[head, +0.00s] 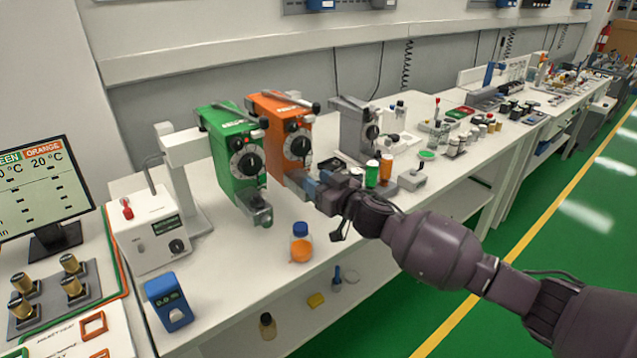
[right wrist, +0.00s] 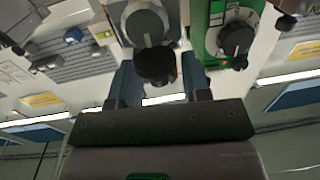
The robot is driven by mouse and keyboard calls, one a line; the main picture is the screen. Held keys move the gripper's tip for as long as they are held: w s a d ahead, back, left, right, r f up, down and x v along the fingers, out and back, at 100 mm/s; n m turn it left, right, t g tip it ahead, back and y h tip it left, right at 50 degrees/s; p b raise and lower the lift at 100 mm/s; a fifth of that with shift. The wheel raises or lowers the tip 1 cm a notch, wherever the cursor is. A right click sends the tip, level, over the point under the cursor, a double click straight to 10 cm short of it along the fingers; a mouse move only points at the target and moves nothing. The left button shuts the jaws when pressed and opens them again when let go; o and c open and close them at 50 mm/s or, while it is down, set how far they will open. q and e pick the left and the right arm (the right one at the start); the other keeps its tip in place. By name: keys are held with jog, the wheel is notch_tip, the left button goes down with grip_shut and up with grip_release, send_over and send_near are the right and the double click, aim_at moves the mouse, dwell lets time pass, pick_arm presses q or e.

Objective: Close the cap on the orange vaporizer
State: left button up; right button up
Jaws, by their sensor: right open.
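The orange vaporizer (head: 268,128) stands upright on the bench between the green and grey ones, with a black-and-white dial on its front. My right gripper (head: 312,187) reaches in from the right and is at the low front of the orange vaporizer, hiding part of it. In the right wrist view my right gripper (right wrist: 160,82) is open, with its two fingers apart. A dark round cap or knob (right wrist: 156,64) on a grey cylindrical part shows between the fingers; I cannot tell whether they touch it. My left gripper is not in view.
The green vaporizer (head: 233,150) is close on the left, and the grey vaporizer (head: 352,130) on the right. A blue-capped orange bottle (head: 301,247) stands in front.

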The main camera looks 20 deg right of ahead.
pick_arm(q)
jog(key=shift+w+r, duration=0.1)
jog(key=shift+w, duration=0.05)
pick_arm(e)
grip_shut()
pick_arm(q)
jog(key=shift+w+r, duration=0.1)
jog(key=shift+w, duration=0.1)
